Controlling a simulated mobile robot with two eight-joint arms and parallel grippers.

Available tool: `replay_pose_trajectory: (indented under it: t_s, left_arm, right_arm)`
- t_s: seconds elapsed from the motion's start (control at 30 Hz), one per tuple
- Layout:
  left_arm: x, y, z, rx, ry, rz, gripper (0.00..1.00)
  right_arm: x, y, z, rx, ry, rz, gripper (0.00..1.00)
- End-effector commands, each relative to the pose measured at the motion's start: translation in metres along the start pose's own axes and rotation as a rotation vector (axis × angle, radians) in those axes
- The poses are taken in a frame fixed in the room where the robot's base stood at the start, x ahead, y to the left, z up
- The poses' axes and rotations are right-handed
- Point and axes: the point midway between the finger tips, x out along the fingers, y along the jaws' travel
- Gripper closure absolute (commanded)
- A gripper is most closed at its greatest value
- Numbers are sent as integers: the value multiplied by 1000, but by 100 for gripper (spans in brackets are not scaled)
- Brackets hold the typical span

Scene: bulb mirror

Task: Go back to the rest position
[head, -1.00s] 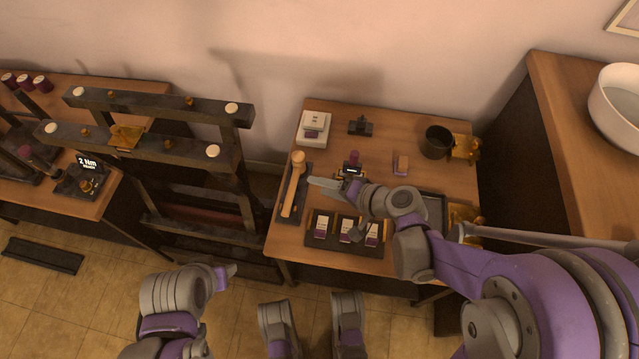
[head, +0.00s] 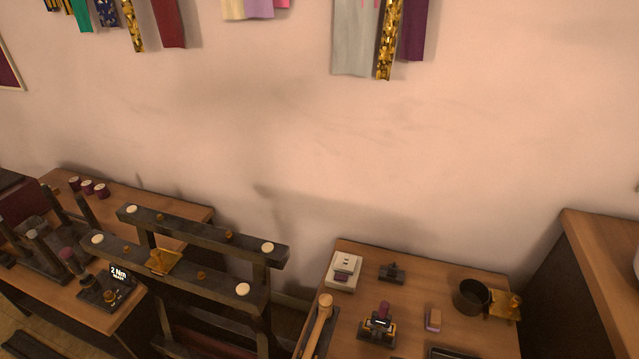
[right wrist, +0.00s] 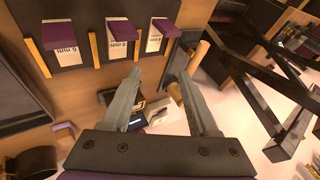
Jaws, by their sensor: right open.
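My right gripper (right wrist: 160,95) shows in the right wrist view with its two grey fingers apart and nothing between them. It is over the right-hand table, near a dark rack (right wrist: 75,40) holding purple-topped cards marked 6 mm. A wooden-handled tool (right wrist: 198,57) lies close to the fingers; in the head view its wooden handle (head: 318,322) is at the table's left edge. Neither gripper shows in the head view now. My left gripper is out of sight.
The right-hand table (head: 462,268) bears a white box (head: 344,271), a dark cup (head: 471,297) and a small purple-and-tan block (head: 433,319). A dark frame (head: 185,262) stands to its left. The left table (head: 150,204) holds spools and a 2 Nm device (head: 108,290).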

Motion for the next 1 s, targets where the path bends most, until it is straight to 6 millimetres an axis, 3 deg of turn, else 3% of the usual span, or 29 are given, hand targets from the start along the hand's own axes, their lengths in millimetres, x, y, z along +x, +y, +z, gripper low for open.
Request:
replay_pose_trajectory:
  t_s: [0.2,0.47,0.77,1.0]
  left_arm:
    - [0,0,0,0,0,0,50]
    - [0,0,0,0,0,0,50]
    - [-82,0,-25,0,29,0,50]
    - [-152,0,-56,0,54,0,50]
  right_arm:
    - [-43,34,33,-175,-35,233,40]
    - [-86,70,56,-334,-53,447,40]
    - [-157,28,33,-346,-24,451,40]
    - [-216,-13,5,-351,0,446,40]
